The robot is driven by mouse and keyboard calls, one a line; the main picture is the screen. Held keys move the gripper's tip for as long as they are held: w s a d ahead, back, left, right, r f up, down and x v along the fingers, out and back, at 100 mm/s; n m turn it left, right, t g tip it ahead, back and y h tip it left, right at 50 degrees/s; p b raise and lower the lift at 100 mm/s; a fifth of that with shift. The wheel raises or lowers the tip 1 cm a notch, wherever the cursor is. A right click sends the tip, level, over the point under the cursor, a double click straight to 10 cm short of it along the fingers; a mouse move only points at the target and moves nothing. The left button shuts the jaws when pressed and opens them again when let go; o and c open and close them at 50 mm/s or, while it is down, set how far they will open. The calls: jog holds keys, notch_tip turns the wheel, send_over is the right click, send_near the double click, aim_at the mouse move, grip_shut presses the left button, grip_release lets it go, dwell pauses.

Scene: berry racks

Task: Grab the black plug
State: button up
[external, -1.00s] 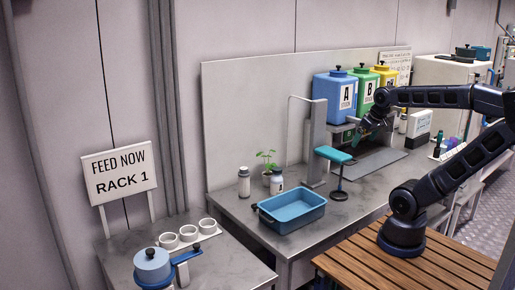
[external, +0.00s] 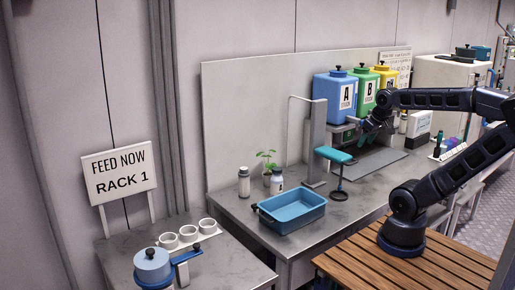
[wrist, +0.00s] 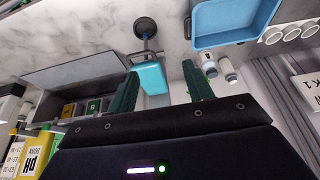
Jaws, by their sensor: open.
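A black round piece (wrist: 145,27) with a thin stem joins a teal block (wrist: 152,78) in the wrist view. In the external view the teal block (external: 333,155) sits atop the stem, and the black round foot (external: 340,195) rests on the bench. I cannot tell for sure that this black piece is the plug. My gripper (external: 369,128) is above the bench, behind and to the right of the teal block. In the wrist view my gripper (wrist: 160,80) has its green fingers apart, with the teal block seen beyond the gap. Nothing is held.
A blue tray (external: 293,222) stands left of the teal piece, with a dark knob at its left corner. A grey upright stand (external: 315,140) is close behind it. Bottles (external: 277,181) and a seedling are left. Tanks A (external: 337,97) and B are behind my gripper.

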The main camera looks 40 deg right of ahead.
jog(key=shift+w, duration=0.1)
jog(key=n+g+h, duration=0.1)
jog(key=n+g, duration=0.4)
jog(key=n, duration=1.3)
send_over(255, 204)
jog(key=a, duration=0.1)
jog(key=f, duration=2.6)
jog(key=shift+a+f, duration=0.2)
jog(key=shift+f, duration=0.15)
jog(key=shift+d+f, duration=0.2)
jog(key=shift+f, duration=0.65)
jog(key=shift+d+f, duration=0.15)
jog(key=shift+f, duration=0.7)
jog(key=shift+d+f, duration=0.2)
jog(key=shift+f, duration=0.65)
jog(key=c, duration=1.1)
